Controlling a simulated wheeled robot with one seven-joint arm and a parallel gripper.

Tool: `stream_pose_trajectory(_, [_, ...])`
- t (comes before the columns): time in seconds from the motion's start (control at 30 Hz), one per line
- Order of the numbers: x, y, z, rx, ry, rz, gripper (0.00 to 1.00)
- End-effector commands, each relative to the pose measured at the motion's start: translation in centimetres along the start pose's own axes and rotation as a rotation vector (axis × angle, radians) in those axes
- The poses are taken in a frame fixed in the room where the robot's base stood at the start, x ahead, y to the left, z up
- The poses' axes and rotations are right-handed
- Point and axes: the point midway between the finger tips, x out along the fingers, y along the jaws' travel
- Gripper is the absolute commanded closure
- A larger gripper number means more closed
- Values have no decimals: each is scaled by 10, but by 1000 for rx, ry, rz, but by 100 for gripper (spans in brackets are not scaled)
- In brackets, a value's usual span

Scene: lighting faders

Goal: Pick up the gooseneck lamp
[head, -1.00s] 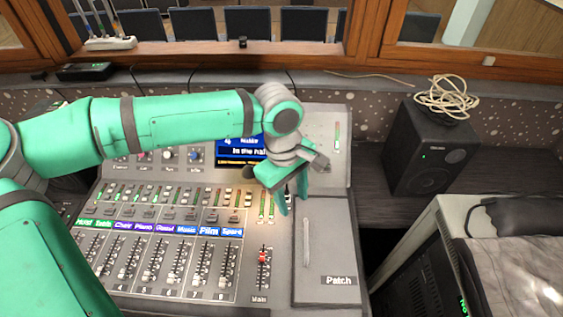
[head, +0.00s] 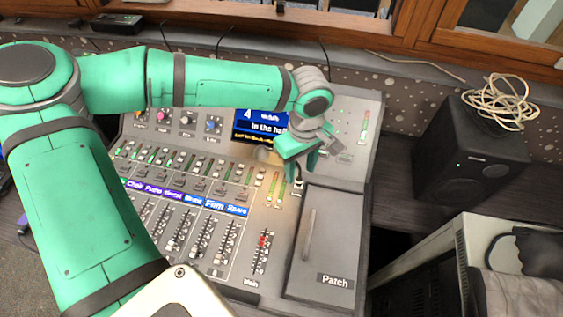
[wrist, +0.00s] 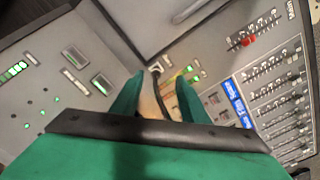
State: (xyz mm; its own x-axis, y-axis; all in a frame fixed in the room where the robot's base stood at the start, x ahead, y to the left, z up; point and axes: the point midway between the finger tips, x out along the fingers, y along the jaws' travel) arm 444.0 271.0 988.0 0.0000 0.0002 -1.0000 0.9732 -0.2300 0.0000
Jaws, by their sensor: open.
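The gooseneck lamp shows in the wrist view as a thin dark curved stem (wrist: 158,98) rising from a small socket in the console. My green gripper (wrist: 158,84) is open, with one finger on each side of the stem; I cannot tell whether either touches it. In the head view my gripper (head: 301,170) points down over the right part of the console, just above the lamp's small black base (head: 299,184).
The mixing console (head: 348,215) has several faders and a lit screen (head: 262,127). A raised Patch panel (head: 325,245) lies just in front of my gripper. A black speaker (head: 470,155) with a coiled cable (head: 500,103) stands to the right.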

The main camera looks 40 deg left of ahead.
Motion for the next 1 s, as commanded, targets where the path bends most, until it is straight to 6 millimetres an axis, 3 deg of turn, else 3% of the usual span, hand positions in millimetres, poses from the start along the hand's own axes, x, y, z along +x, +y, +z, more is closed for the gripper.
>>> stream_pose_trajectory(0.33, [43, 8, -4, 4, -1, 0, 59])
stream_pose_trajectory(0.6, [48, 8, -4, 5, 2, 0, 59])
stream_pose_trajectory(0.63, [48, 8, -4, 5, 2, 0, 62])
stream_pose_trajectory(0.8, [48, 8, -4, 5, 2, 1, 100])
stream_pose_trajectory(1.0, [48, 8, -4, 6, 3, 2, 100])
